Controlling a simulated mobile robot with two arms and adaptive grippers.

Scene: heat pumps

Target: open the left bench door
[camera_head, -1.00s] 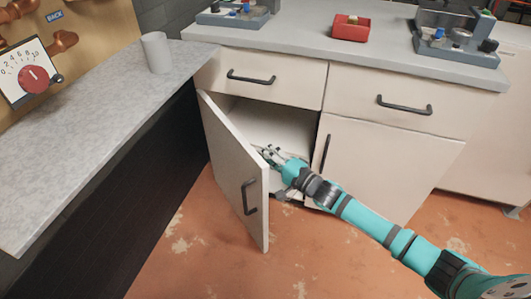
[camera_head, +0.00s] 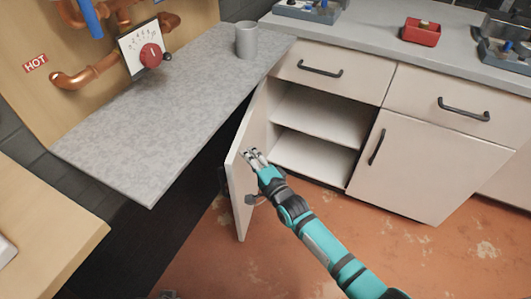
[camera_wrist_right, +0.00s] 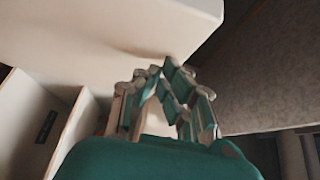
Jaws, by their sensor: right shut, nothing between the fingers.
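The left bench door (camera_head: 245,207) stands swung wide open to the left in the head view, its black handle (camera_head: 224,181) on the outer face. The cabinet behind it shows two bare shelf levels (camera_head: 322,117). My right gripper (camera_head: 254,155) is shut and empty at the inner side of the door, close to its top part. In the right wrist view the gripper (camera_wrist_right: 165,75) is in front of a pale panel (camera_wrist_right: 120,25), likely the door; whether it touches cannot be told. My left gripper is not in view.
A grey counter (camera_head: 150,130) with a grey mug (camera_head: 246,40) lies left of the door, with a dark space below. The right bench door (camera_head: 425,165) is closed, and the drawers (camera_head: 330,70) above are closed. The floor (camera_head: 440,260) at right is clear.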

